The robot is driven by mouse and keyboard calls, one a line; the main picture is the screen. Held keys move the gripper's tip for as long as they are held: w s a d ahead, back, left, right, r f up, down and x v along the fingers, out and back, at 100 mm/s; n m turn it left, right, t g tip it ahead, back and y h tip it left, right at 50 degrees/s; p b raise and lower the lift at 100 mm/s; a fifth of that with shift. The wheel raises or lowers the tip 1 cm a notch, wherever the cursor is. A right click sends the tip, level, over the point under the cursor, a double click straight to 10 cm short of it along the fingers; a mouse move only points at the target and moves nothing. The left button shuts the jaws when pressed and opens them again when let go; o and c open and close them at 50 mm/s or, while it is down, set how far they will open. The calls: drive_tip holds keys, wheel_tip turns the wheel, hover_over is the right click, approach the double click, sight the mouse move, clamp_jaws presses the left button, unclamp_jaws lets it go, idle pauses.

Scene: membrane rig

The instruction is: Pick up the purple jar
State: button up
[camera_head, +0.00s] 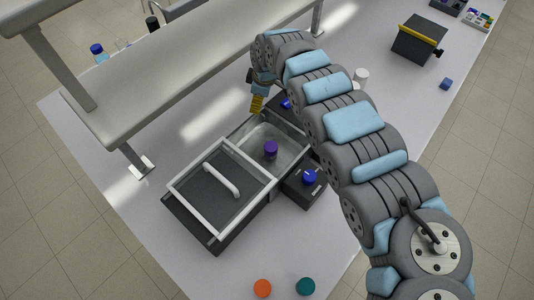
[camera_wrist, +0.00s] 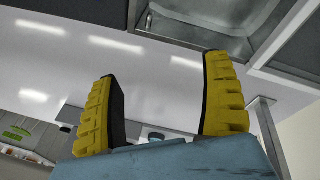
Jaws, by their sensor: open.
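The purple jar (camera_head: 270,149) stands inside the metal basin (camera_head: 254,137) of the rig, in the head view. I cannot make it out in the wrist view. My gripper (camera_head: 257,104) is above and behind the basin's far edge, up and to the left of the jar, apart from it. In the wrist view my gripper (camera_wrist: 160,105) has its two yellow fingers spread wide with nothing between them. A corner of the basin (camera_wrist: 225,15) shows at the top of that view.
A framed lid with a white handle (camera_head: 221,180) lies in front of the basin. A blue-knobbed block (camera_head: 306,185) is at its right. A raised shelf (camera_head: 170,70) runs behind. Orange (camera_head: 262,288) and teal (camera_head: 305,286) discs lie at the table's front.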

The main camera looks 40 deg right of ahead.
sight(271, 145)
drive_tip(key=s+a+f+n+g, duration=0.1)
drive_tip(key=s+a+f+g, duration=0.2)
drive_tip(key=s, duration=0.6)
drive_tip(key=shift+y, duration=0.3)
drive_tip(key=f, duration=1)
drive_tip(key=shift+w+d+f, duration=0.2)
drive_tip(key=shift+w+f, duration=0.05)
drive_tip(key=shift+s+f, duration=0.1)
drive_tip(key=shift+f, duration=0.55)
drive_tip(key=shift+s+f+p, duration=0.2)
drive_tip(key=shift+s+f, duration=0.05)
drive_tip(key=shift+f, duration=0.45)
drive_tip(key=shift+s+f+p, duration=0.15)
drive_tip(key=shift+s+f, duration=0.05)
drive_tip(key=shift+f, duration=0.5)
drive_tip(key=shift+w+f, duration=0.15)
drive_tip(key=shift+f, duration=0.95)
